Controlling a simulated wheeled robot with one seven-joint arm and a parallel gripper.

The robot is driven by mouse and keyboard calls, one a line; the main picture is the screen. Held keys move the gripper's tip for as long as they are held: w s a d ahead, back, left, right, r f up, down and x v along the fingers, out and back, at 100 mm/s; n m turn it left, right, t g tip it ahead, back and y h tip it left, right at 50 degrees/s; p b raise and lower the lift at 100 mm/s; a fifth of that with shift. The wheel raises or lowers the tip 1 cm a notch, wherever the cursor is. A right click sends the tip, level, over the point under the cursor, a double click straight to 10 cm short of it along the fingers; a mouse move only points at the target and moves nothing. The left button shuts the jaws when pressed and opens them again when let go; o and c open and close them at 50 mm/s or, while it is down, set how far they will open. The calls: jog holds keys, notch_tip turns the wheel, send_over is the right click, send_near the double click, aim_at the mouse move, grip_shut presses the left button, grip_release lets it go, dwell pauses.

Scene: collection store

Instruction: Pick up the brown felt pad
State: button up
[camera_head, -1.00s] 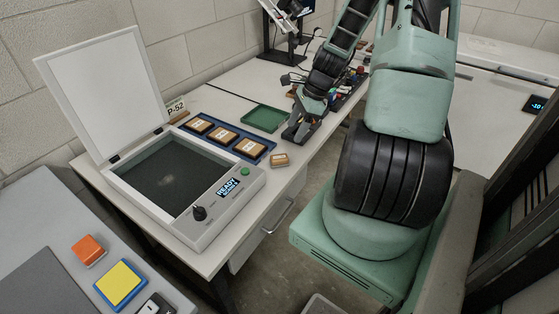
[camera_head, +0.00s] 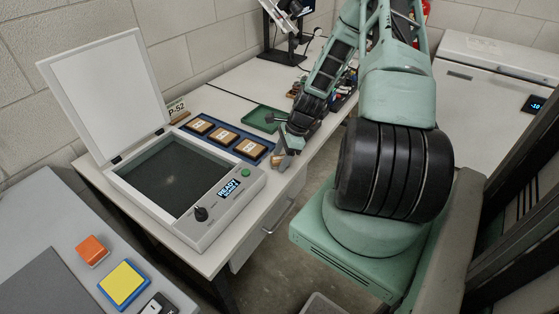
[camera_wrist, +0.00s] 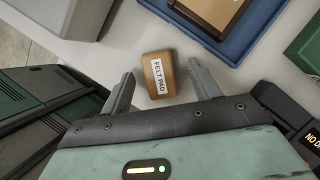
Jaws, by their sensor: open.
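The brown felt pad (camera_wrist: 158,75) is a small tan-brown block with a white label reading "FELT PAD". It lies on the white table in the wrist view, between and just ahead of the tips of my gripper (camera_wrist: 162,82). The fingers stand apart on either side of it, with a gap on both sides. In the head view my gripper (camera_head: 283,158) is low over the table's front edge and largely covers the pad.
A blue tray (camera_head: 228,125) with several brown labelled blocks lies just behind the pad. A green tray (camera_head: 264,118) is beyond it. A scanner (camera_head: 190,237) with a raised lid stands to the left. The table edge (camera_head: 246,255) is close in front.

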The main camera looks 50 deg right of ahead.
aim_at(281, 158)
jog(key=c, duration=1.1)
jog(key=shift+c, duration=0.2)
notch_tip(281, 158, up, 10)
jog(key=shift+b, duration=0.4)
jog(key=shift+o, duration=0.8)
jog(key=shift+a, duration=0.1)
